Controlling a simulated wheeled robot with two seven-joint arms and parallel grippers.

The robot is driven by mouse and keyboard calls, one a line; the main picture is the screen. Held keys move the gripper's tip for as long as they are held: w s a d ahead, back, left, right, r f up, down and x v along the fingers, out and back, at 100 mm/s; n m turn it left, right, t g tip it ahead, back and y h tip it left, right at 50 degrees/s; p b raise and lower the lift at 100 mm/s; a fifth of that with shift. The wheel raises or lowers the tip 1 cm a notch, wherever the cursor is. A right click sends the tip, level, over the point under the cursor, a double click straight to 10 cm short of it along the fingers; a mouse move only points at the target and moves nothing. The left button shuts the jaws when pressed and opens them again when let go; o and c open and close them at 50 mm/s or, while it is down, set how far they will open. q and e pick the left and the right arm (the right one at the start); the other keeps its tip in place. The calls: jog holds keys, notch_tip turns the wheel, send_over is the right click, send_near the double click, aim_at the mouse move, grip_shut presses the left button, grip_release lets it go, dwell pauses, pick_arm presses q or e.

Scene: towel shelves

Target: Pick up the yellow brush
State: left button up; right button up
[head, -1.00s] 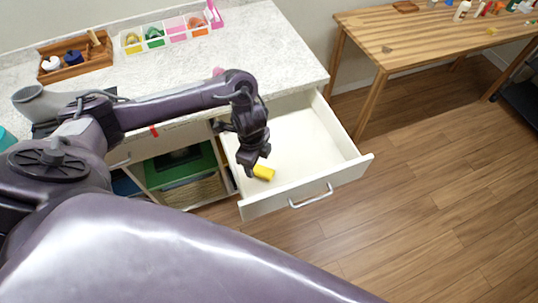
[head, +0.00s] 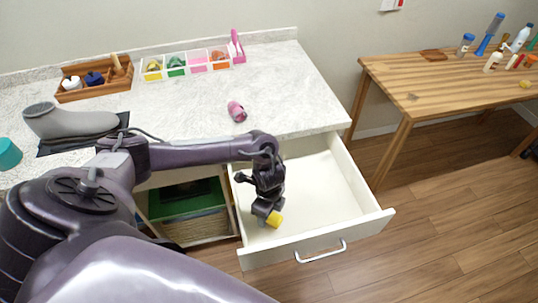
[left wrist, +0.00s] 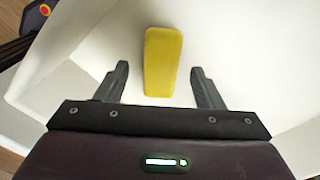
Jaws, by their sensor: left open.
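The yellow brush (head: 274,219) lies in the open white drawer (head: 330,185), near its front left corner. My left gripper (head: 266,214) reaches down into the drawer right at the brush and hides part of it in the head view. In the left wrist view the brush (left wrist: 162,62) shows as a plain yellow block, lying lengthwise between and just beyond the two fingertips (left wrist: 158,75). The fingers are apart, with a gap on each side of the brush. My right gripper is in neither view.
The drawer's walls and front panel (head: 320,240) stand close around the gripper. Above is a counter (head: 200,110) with a pink item (head: 237,111), a grey boot (head: 70,122), a wooden tray (head: 95,93) and a divided box (head: 186,76). A wooden table (head: 440,88) stands at right.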

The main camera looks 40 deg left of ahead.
pick_arm(q)
notch_tip(320, 180, down, 2)
jog(key=shift+f, duration=0.35)
jog(key=shift+f, duration=0.2)
dwell(0.5)
jog(key=shift+c, duration=0.4)
jog(key=c, duration=1)
jog(key=shift+w+r, duration=0.1)
jog(key=shift+c, duration=0.2)
notch_tip(320, 180, up, 8)
jog(key=shift+w+f, duration=0.1)
notch_tip(320, 180, up, 12)
jog(key=p, duration=0.5)
jog(key=shift+r, duration=0.25)
